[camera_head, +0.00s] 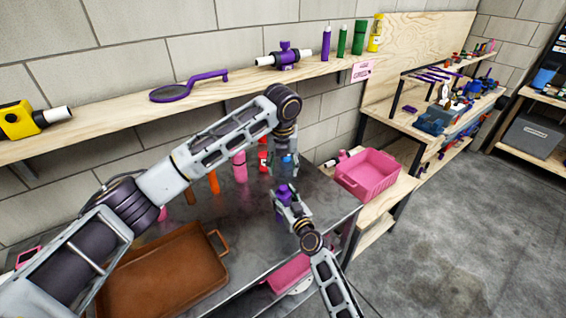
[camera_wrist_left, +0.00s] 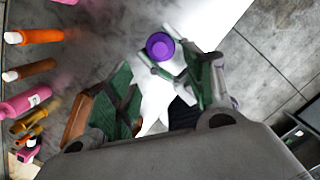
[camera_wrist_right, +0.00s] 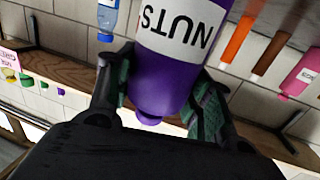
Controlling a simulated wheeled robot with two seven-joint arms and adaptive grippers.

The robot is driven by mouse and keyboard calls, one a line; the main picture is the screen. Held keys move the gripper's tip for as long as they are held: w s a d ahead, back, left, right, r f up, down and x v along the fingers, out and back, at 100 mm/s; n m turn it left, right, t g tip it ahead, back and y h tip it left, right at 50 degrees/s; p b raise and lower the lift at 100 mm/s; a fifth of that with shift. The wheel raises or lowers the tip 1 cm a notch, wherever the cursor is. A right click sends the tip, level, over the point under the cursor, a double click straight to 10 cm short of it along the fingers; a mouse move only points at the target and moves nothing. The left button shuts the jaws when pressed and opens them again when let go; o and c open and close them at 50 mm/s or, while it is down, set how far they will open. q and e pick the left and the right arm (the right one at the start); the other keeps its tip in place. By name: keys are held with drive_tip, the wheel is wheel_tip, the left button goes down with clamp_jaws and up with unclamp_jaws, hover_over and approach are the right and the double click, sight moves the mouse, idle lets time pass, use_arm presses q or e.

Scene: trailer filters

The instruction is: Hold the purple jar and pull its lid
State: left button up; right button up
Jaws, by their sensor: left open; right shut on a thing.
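The purple jar (camera_head: 284,191) is above the metal table, between my right gripper's fingers. In the right wrist view the jar (camera_wrist_right: 160,67) has a white NUTS label, upside down in the picture. Its purple lid (camera_wrist_left: 160,46) shows from above in the left wrist view, and a rounded purple end shows low in the right wrist view. My right gripper (camera_head: 291,208) is shut on the jar's body. My left gripper (camera_head: 284,163) is open and empty, above the jar and apart from it. In the left wrist view the lid lies just beyond its open green-padded fingers.
Several bottles, including a pink one (camera_head: 239,167), an orange one (camera_head: 213,182) and a red one (camera_head: 263,155), stand behind along the wall. A brown tray (camera_head: 165,275) lies on the table (camera_head: 245,225). A pink basket (camera_head: 368,175) stands at right. The wooden shelf (camera_head: 115,113) runs above.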

sight(283, 187)
use_arm(q)
drive_tip(key=shift+w+f, duration=0.25)
drive_tip(key=shift+f, duration=1.5)
drive_tip(key=shift+w+f, duration=0.3)
drive_tip(key=shift+f, duration=1.45)
drive_tip(key=shift+w+f, duration=0.25)
drive_tip(key=shift+f, duration=1.5)
drive_tip(key=c, duration=1.1)
clamp_jaws()
drive_tip(key=shift+r, duration=1.2)
drive_tip(key=shift+r, duration=1.95)
use_arm(e)
drive_tip(key=o, duration=1.5)
drive_tip(key=shift+s, duration=0.1)
